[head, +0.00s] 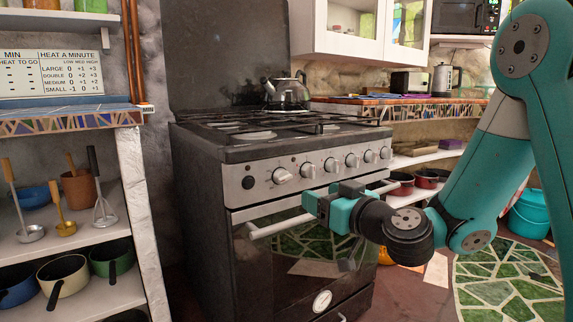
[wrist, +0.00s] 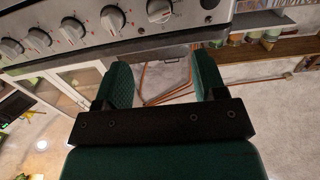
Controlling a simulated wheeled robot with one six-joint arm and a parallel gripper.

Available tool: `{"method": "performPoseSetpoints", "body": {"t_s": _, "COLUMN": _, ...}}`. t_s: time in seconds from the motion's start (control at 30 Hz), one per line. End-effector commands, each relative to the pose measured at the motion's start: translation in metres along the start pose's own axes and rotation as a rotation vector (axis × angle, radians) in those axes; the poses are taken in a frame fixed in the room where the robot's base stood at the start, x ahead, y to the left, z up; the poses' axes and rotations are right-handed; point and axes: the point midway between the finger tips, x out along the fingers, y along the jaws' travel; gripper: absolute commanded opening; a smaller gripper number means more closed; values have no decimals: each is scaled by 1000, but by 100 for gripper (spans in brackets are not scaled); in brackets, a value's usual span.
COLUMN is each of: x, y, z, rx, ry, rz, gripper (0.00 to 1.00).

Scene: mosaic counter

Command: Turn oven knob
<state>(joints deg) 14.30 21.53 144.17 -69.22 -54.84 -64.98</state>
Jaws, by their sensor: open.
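The black and steel oven (head: 275,150) stands in the middle of the head view. Its front panel carries a row of several silver knobs; the leftmost knob (head: 282,174) sits right of a dark round button. My teal gripper (head: 322,204) is open and empty, in front of the oven, below the knob row and near the door handle (head: 270,228). In the wrist view, which looks turned over, the open fingers (wrist: 164,75) show nothing between them. The same leftmost knob (wrist: 158,11) is at the top edge, beyond the fingers and apart from them.
A kettle (head: 287,93) stands on the hob. Shelves with pots (head: 62,275) and ladles are at the left. A mosaic counter (head: 430,98) runs behind at the right, with red pots below. A green mosaic rug (head: 505,285) lies on the floor.

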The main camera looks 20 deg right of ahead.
Motion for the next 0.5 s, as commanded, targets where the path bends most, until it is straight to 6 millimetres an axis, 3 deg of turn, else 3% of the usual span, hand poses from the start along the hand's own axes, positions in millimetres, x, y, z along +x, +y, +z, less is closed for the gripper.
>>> {"method": "performPoseSetpoints", "body": {"t_s": 0.17, "x": 15, "y": 0, "z": -3, "rx": 6, "ry": -10, "rz": 5, "gripper": 64}}
{"method": "performPoseSetpoints", "body": {"t_s": 0.5, "x": 87, "y": 0, "z": -6, "rx": -2, "ry": -4, "rz": 2, "gripper": 64}}
